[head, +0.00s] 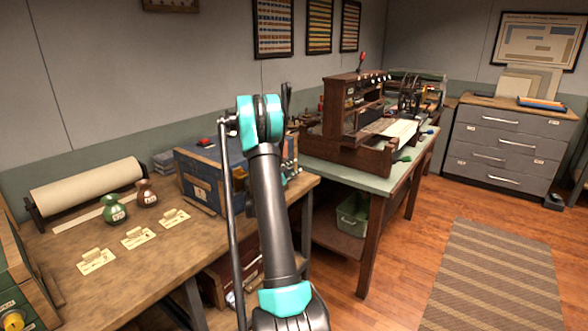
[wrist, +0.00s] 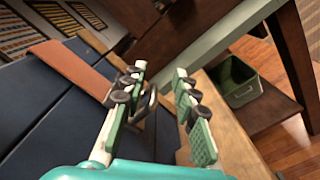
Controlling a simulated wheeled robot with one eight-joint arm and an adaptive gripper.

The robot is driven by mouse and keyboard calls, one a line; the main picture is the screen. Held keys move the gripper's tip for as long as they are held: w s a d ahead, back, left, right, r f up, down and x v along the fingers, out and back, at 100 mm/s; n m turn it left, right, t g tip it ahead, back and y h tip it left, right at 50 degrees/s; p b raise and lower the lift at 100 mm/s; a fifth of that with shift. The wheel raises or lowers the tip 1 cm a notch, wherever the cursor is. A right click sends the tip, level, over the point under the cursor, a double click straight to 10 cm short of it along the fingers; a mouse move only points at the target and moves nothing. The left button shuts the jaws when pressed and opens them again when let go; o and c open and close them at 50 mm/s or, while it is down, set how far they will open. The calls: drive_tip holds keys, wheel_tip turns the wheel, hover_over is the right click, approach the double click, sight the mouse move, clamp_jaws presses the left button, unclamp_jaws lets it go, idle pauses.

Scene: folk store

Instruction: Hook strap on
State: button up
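A brown strap (wrist: 70,68) lies across the dark blue top of a chest (wrist: 40,110) in the wrist view. Its near end reaches the left finger of my gripper (wrist: 161,72). The gripper is open, with its fingers apart at the chest's edge. A dark metal loop (wrist: 149,104) shows between the fingers, closer to the left one. I cannot tell whether the strap touches the loop. In the head view the blue chest (head: 199,184) stands on the wooden bench, and my arm hides most of the gripper and the strap.
A paper roll (head: 88,186) lies behind. A green-topped table (head: 340,176) holds a wooden machine (head: 345,120). A green bin (head: 352,215) sits below.

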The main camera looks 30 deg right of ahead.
drive_tip(key=v, duration=0.7)
drive_tip(key=shift+a, duration=0.25)
drive_tip(key=shift+s, duration=0.1)
idle(0.5)
